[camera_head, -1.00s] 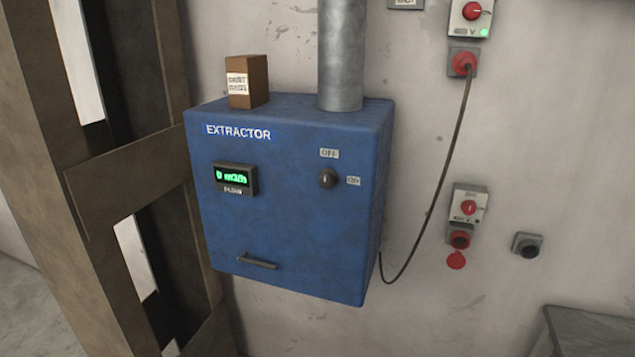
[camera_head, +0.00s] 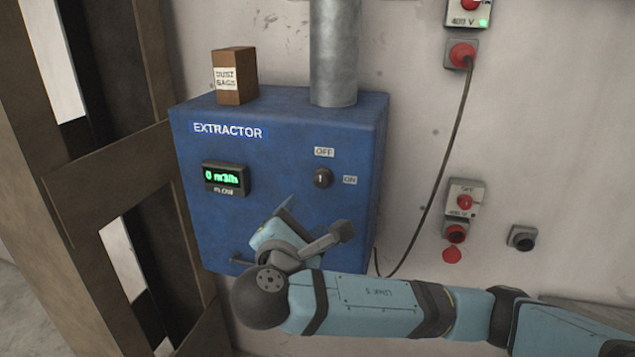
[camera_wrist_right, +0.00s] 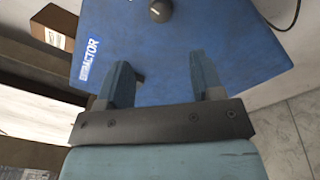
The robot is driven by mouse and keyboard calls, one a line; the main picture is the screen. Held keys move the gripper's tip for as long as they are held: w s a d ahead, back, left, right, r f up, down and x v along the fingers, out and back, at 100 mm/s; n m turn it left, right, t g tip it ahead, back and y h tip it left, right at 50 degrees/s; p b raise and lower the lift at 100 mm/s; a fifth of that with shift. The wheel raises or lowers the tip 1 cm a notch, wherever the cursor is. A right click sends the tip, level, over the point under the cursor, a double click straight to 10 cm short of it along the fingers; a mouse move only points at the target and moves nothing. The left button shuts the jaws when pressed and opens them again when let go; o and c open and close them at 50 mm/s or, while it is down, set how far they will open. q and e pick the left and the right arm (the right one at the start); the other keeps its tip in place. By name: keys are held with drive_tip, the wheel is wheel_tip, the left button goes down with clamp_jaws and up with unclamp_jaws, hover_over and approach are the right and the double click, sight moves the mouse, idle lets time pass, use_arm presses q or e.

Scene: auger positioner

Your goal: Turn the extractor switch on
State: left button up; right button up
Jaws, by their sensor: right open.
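The blue extractor box (camera_head: 280,150) hangs on the wall. Its dark round switch knob (camera_head: 323,178) is on the right of the front face, with an OFF label (camera_head: 324,152) above and an ON label (camera_head: 350,180) to its right. The knob's mark looks roughly upright, toward OFF. The green flow display (camera_head: 221,176) reads 0 m3/h. My right gripper (camera_head: 287,208) is below and left of the knob. In the right wrist view its two fingers (camera_wrist_right: 160,70) are apart and empty, with the knob (camera_wrist_right: 160,10) beyond them at the top edge. My left gripper is out of view.
A dust bags carton (camera_head: 235,76) and a metal duct (camera_head: 334,50) stand on top of the box. A cable (camera_head: 450,140) hangs to the right, near red wall sockets (camera_head: 456,233). A brown frame (camera_head: 110,165) stands at left. My right arm covers the box's lower edge.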

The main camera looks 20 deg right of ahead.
sight(321, 183)
drive_tip(key=p+x, duration=0.3)
drive_tip(key=x, duration=0.8)
drive_tip(key=shift+w+r, duration=0.15)
drive_tip(key=shift+x, duration=0.8)
drive_tip(key=shift+c, duration=0.2)
drive_tip(key=c, duration=0.7)
drive_tip(key=shift+c, duration=0.9)
